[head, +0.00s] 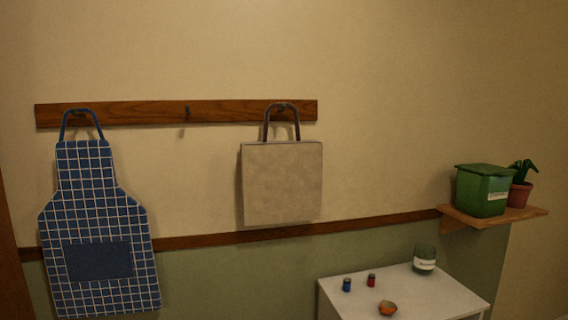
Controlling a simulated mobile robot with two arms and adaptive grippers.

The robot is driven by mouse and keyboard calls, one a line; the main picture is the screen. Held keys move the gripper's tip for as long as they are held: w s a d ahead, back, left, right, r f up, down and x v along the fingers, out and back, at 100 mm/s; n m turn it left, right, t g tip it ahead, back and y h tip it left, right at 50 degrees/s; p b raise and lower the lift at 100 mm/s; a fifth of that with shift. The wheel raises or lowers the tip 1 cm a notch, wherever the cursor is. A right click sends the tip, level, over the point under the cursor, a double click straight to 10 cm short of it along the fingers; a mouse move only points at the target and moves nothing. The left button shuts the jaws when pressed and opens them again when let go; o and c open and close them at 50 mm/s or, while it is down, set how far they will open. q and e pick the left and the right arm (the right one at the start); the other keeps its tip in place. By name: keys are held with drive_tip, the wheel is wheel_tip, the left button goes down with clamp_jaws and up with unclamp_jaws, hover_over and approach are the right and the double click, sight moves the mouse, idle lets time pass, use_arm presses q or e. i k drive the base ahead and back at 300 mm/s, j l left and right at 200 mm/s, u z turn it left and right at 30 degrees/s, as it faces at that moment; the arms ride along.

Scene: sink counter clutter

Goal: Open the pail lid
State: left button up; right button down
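A green pail (482,194) with a pale label stands on a small wooden wall shelf at the right. Its green lid (485,169) lies flat on top and looks closed. Neither of my grippers shows in the head view.
A potted plant (520,190) stands close beside the pail on the wooden shelf (462,218). A blue checked apron (90,215) and a beige bag (282,185) hang from a wall rail (225,110).

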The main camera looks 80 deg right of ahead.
sight(485, 169)
drive_tip(key=z, duration=3.75)
